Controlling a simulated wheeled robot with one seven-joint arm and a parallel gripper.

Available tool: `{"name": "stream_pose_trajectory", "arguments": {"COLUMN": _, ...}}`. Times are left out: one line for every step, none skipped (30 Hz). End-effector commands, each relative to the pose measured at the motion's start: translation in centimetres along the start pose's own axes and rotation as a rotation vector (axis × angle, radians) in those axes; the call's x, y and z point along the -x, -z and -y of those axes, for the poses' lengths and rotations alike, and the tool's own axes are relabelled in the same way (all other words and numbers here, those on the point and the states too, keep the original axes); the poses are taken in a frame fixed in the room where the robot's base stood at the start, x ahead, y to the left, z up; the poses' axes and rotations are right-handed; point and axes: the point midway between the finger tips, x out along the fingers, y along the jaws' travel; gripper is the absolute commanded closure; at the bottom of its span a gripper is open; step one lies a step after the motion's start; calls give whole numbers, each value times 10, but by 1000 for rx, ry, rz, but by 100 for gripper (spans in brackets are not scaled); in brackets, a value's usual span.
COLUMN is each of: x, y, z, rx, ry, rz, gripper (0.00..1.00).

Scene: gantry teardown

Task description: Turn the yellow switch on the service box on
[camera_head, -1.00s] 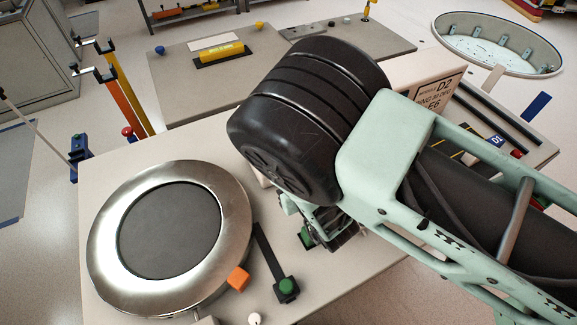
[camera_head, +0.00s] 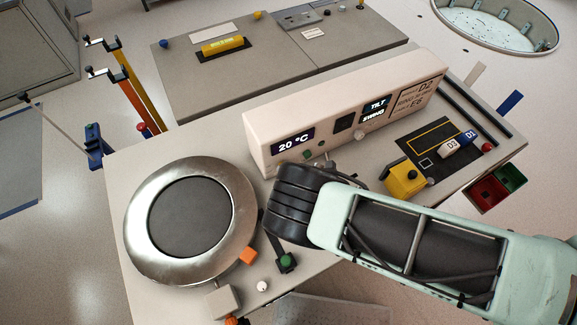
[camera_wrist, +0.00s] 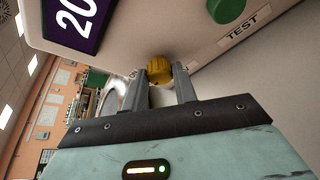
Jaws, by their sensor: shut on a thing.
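The service box (camera_head: 258,142) is a long beige housing with a "20 °C" display, standing on the table behind my arm in the head view. Its yellow switch (camera_wrist: 159,66) is a small ribbed knob on the box face in the wrist view. My gripper (camera_wrist: 160,74) has a finger on each side of the knob and is shut on it. In the head view my arm hides the fingers and the switch. I cannot tell from these frames whether the switch is on.
A green button (camera_wrist: 228,10) with a "TEST" label is near the switch. A large metal ring (camera_head: 139,231) lies left on the table. A yellow block (camera_head: 404,180) stands right.

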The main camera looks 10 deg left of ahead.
Motion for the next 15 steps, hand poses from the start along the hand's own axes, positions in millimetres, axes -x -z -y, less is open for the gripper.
{"name": "stream_pose_trajectory", "arguments": {"x": 2, "y": 0, "z": 1, "rx": -18, "ry": -5, "rz": -3, "gripper": 95}}
{"name": "stream_pose_trajectory", "arguments": {"x": 2, "y": 0, "z": 1, "rx": -29, "ry": -9, "rz": -3, "gripper": 95}}
{"name": "stream_pose_trajectory", "arguments": {"x": 1, "y": 0, "z": 1, "rx": -42, "ry": -15, "rz": -3, "gripper": 95}}
{"name": "stream_pose_trajectory", "arguments": {"x": 1, "y": 1, "z": 1, "rx": -50, "ry": -19, "rz": -3, "gripper": 95}}
{"name": "stream_pose_trajectory", "arguments": {"x": 1, "y": 1, "z": 1, "rx": -59, "ry": -22, "rz": -2, "gripper": 95}}
{"name": "stream_pose_trajectory", "arguments": {"x": 1, "y": 1, "z": 1, "rx": -67, "ry": -26, "rz": -2, "gripper": 95}}
{"name": "stream_pose_trajectory", "arguments": {"x": 1, "y": 1, "z": 1, "rx": -72, "ry": -28, "rz": -2, "gripper": 95}}
{"name": "stream_pose_trajectory", "arguments": {"x": 1, "y": 1, "z": 2, "rx": -76, "ry": -29, "rz": -3, "gripper": 95}}
{"name": "stream_pose_trajectory", "arguments": {"x": 1, "y": 1, "z": 2, "rx": -81, "ry": -31, "rz": -3, "gripper": 95}}
{"name": "stream_pose_trajectory", "arguments": {"x": 1, "y": 2, "z": 2, "rx": -84, "ry": -32, "rz": -3, "gripper": 95}}
{"name": "stream_pose_trajectory", "arguments": {"x": 1, "y": 2, "z": 2, "rx": -87, "ry": -33, "rz": -3, "gripper": 95}}
{"name": "stream_pose_trajectory", "arguments": {"x": 1, "y": 2, "z": 2, "rx": -89, "ry": -34, "rz": -2, "gripper": 95}}
{"name": "stream_pose_trajectory", "arguments": {"x": 1, "y": 2, "z": 2, "rx": -91, "ry": -35, "rz": -2, "gripper": 95}}
{"name": "stream_pose_trajectory", "arguments": {"x": 1, "y": 2, "z": 2, "rx": -92, "ry": -35, "rz": -2, "gripper": 95}}
{"name": "stream_pose_trajectory", "arguments": {"x": 0, "y": 2, "z": 2, "rx": -92, "ry": -35, "rz": -2, "gripper": 95}}
